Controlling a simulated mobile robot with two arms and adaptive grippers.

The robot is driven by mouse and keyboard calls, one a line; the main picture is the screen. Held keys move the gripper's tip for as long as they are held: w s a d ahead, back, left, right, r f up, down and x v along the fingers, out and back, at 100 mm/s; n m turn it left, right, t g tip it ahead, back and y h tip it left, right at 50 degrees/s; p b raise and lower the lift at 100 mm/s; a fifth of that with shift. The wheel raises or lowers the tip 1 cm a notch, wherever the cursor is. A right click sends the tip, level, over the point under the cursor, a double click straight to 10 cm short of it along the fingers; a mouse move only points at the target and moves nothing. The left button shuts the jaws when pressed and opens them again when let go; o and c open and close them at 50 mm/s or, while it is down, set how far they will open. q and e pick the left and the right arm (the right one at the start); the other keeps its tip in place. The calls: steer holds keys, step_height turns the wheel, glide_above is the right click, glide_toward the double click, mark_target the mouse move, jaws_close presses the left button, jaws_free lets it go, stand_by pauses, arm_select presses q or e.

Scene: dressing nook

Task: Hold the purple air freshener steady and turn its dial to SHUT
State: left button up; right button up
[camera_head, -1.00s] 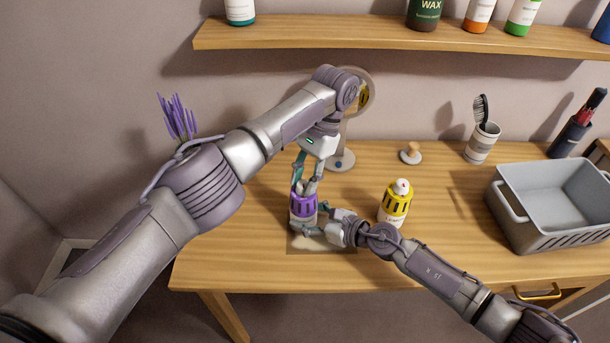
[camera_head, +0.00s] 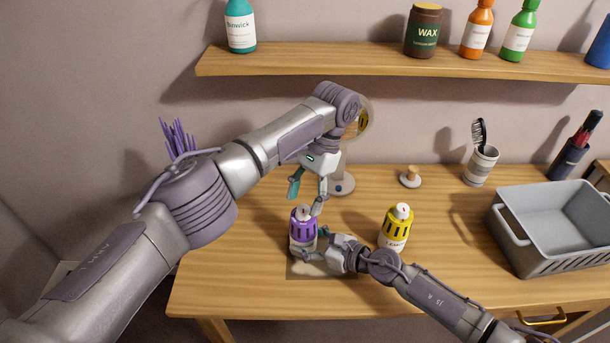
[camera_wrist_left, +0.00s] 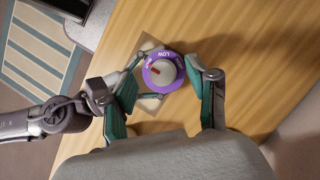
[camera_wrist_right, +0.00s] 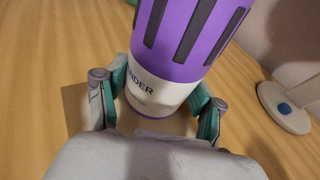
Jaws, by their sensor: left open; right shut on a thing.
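The purple air freshener (camera_head: 303,230) stands upright on a small mat (camera_head: 305,272) on the table. My right gripper (camera_head: 314,246) is shut around its white lower body, which shows in the right wrist view (camera_wrist_right: 155,92). My left gripper (camera_head: 306,196) is open and empty just above and behind the freshener, apart from it. In the left wrist view the round pale dial (camera_wrist_left: 166,72) sits on the purple top below my spread fingers. The word LOW shows on the purple ring.
A yellow air freshener (camera_head: 396,232) stands to the right. A grey basket (camera_head: 550,255) is at the table's right. Behind are a round mirror on a stand (camera_head: 343,184), a wooden-knobbed object (camera_head: 410,177) and a brush cup (camera_head: 481,167). A shelf (camera_head: 370,63) with bottles runs above.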

mark_target(305, 207)
arm_select(q)
step_height(305, 207, up, 8)
stand_by(0.5)
arm_select(e)
steer(key=o, duration=0.9)
steer(key=shift+o, duration=0.2)
